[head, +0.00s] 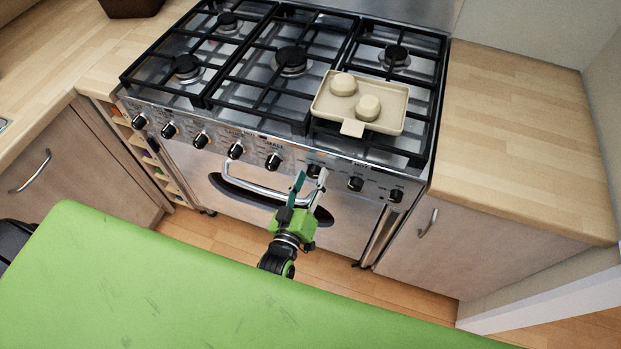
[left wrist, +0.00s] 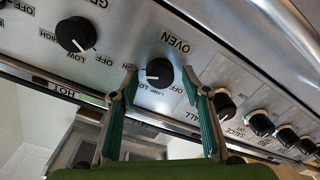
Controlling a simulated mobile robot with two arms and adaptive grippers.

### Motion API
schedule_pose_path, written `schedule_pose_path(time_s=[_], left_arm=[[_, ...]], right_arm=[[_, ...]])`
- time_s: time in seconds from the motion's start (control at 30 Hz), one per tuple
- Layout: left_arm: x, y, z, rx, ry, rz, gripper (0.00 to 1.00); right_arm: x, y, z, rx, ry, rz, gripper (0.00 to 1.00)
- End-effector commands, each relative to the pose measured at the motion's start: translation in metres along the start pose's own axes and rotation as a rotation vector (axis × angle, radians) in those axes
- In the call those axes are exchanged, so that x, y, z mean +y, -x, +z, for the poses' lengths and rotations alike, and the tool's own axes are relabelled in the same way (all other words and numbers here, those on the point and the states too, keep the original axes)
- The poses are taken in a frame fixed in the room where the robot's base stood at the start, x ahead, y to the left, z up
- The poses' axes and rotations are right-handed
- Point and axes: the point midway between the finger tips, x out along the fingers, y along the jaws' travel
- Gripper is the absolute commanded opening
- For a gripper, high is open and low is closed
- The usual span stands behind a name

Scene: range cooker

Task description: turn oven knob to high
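The oven knob (left wrist: 159,71) is a round black knob below the upside-down word OVEN in the left wrist view. In the head view the knob (head: 314,170) sits on the range's front panel, partly hidden by my fingers. My left gripper (head: 311,176) is open at the panel. In the left wrist view its two green-sided fingers (left wrist: 159,78) stand on either side of the knob with gaps showing. I cannot tell whether either touches it. My right gripper is not in view.
Other black knobs (head: 273,161) line the panel on both sides. The oven door handle (head: 265,190) is below and left of my gripper. A beige tray (head: 333,113) with two round pale pieces rests on the hob grates. The right counter (head: 510,130) is clear.

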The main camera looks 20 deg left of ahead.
Motion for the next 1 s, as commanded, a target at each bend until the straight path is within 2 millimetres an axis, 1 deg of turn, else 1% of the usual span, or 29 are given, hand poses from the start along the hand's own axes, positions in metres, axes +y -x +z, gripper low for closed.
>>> schedule_pose_path(time_s=[0.17,0.27,0.37,0.6,0.7,0.83,1.0], left_arm=[[0.0,0.002,0.0,0.0,0.001,0.0,0.43],[-0.001,0.011,0.001,-0.001,0.0,-0.001,0.43],[-0.001,0.028,0.001,-0.002,0.0,-0.002,0.43],[-0.001,0.08,0.001,-0.003,0.0,-0.002,0.43],[-0.001,0.098,0.001,-0.003,-0.001,-0.001,0.43],[0.0,0.113,0.001,-0.002,-0.001,-0.001,0.43],[0.0,0.12,0.0,0.0,0.0,0.001,0.43]], right_arm=[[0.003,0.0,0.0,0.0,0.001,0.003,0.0],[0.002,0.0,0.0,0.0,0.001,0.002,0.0],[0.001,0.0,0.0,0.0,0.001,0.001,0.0],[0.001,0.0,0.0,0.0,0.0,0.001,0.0],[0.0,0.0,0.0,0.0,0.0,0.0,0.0],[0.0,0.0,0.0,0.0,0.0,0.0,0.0],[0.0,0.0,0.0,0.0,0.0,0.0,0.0]])
